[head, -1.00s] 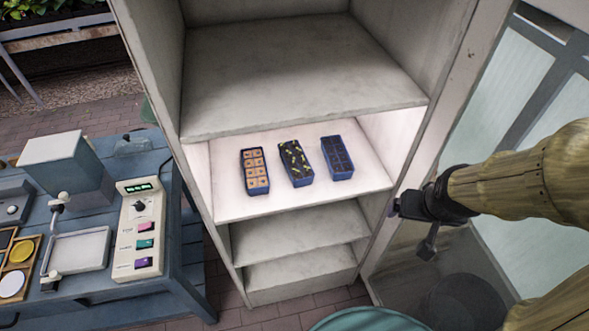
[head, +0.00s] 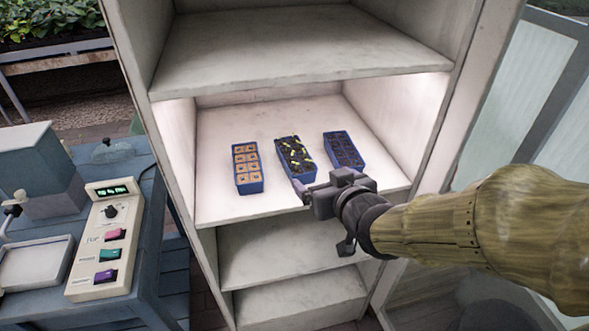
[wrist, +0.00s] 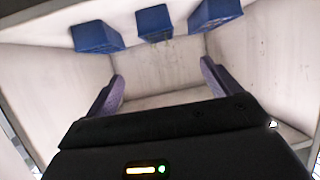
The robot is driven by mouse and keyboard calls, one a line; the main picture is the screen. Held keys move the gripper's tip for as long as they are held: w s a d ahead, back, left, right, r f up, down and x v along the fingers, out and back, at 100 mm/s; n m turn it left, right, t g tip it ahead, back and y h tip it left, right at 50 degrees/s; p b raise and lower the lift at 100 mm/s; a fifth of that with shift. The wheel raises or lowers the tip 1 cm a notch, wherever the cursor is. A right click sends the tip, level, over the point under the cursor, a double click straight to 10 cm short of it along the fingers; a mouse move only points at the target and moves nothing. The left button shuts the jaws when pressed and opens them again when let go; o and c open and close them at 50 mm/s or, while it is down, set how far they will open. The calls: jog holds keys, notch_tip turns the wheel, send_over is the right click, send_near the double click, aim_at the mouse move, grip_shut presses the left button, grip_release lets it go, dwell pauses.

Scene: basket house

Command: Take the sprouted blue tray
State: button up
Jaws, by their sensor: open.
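The sprouted blue tray (head: 296,157) stands in the middle of three trays on the lit shelf. It holds dark soil with yellow-green sprouts. My gripper (head: 308,190) is open and empty at the shelf's front edge, in front of and slightly right of this tray, apart from it as far as I can tell. In the wrist view the open purple fingers (wrist: 161,78) show with nothing between them.
A blue tray with tan plugs (head: 247,168) stands to the left, and a blue tray with dark soil (head: 345,150) to the right. The cabinet's side walls and upper shelf (head: 290,62) enclose the space. A control panel (head: 106,240) sits on the blue table at left.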

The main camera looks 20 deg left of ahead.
aim_at(304, 171)
jog(key=shift+w+r+p, duration=0.1)
jog(key=shift+r+p, duration=0.05)
jog(key=shift+p, duration=0.25)
jog(key=w+p, duration=0.1)
jog(key=p, duration=0.3)
jog(key=shift+a, duration=0.4)
jog(key=shift+w+a+f+p, duration=0.1)
jog(key=shift+w+f+p, duration=0.1)
jog(key=shift+p, duration=0.65)
jog(key=p, duration=0.3)
jog(key=shift+w+a+f, duration=0.1)
jog(key=shift+w+f, duration=0.1)
jog(key=p+x, duration=0.6)
jog(key=x, duration=0.4)
jog(key=shift+s+f, duration=0.1)
jog(key=shift+f, duration=0.1)
